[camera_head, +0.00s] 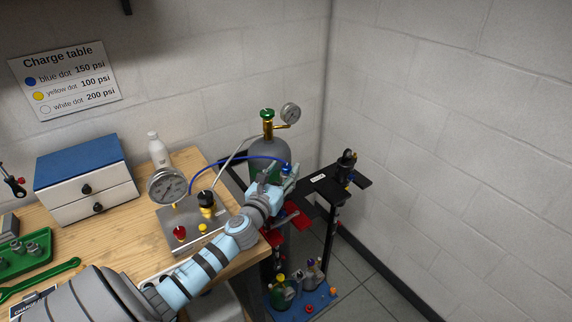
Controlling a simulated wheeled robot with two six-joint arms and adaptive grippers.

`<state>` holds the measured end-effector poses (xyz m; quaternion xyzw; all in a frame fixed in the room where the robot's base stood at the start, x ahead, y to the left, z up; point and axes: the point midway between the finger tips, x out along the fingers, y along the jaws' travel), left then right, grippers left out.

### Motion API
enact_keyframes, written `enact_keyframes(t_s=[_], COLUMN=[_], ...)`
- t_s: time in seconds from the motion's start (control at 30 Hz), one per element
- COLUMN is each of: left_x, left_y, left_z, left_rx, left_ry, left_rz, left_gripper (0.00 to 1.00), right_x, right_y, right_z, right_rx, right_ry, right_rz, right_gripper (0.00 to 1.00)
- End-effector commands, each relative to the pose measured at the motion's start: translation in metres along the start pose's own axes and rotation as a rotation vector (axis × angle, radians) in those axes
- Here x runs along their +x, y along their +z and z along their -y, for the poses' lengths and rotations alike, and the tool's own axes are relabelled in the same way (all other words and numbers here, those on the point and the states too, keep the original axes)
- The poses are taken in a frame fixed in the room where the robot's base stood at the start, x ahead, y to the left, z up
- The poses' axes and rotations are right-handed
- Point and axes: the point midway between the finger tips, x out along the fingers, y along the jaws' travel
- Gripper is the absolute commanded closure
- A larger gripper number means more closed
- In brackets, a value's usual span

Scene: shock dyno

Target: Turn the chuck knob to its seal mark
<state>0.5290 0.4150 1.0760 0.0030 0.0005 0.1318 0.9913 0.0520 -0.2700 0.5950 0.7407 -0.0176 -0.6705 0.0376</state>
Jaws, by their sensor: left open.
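My left arm comes in from the lower left across the bench. Its left gripper (286,176) is open at the bench's right end, in front of the grey gas cylinder. A small blue part, which looks like the chuck knob (286,168), shows right at the fingertips, at the end of the blue hose (235,158). The gripper hides most of the chuck. I cannot tell whether the fingers touch the knob, and its seal mark is too small to make out. My right gripper is not in view.
The charging panel (185,214) with a gauge (167,186) stands left of the gripper. The cylinder (268,155) with a green valve is behind it. A black stand (327,190) is to the right. A drawer box (88,200) is far left.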

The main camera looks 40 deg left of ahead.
Motion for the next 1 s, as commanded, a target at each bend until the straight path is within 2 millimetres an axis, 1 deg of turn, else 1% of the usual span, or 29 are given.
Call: enact_keyframes(t_s=[0.03, 0.1, 0.2, 0.47, 0.57, 0.7, 0.77, 1.0], left_x=[0.008, 0.017, 0.024, 0.026, 0.026, 0.026, 0.026, 0.026], left_y=[0.0, -0.001, -0.001, -0.001, -0.001, -0.001, -0.001, -0.001], left_z=[0.0, 0.0, 0.0, 0.0, 0.0, 0.0, 0.0, 0.0], left_rx=[-0.002, -0.001, -0.002, -0.002, -0.002, -0.002, -0.002, -0.001], left_ry=[0.001, 0.002, 0.0, 0.0, 0.0, 0.0, 0.0, -0.013], left_rz=[0.001, -0.001, -0.001, -0.001, -0.001, -0.001, -0.001, -0.001], left_gripper=[0.55, 0.55, 0.55, 0.55, 0.69, 0.92, 1.0, 1.0], right_x=[0.0, 0.0, 0.0, 0.0, 0.0, 0.0, 0.0, 0.0], right_y=[0.0, 0.0, 0.0, 0.0, 0.0, 0.0, 0.0, 0.0], right_z=[0.0, 0.0, 0.0, 0.001, 0.002, 0.003, 0.003, 0.003], right_rx=[0.0, 0.0, 0.0, 0.0, 0.001, 0.002, 0.002, 0.002], right_ry=[0.0, 0.0, 0.0, -0.001, -0.002, -0.004, -0.004, -0.004], right_rz=[0.0, 0.0, 0.0, 0.0, 0.0, 0.0, 0.0, 0.001], right_gripper=[0.46, 0.46, 0.46, 0.46, 0.46, 0.46, 0.46, 0.46])
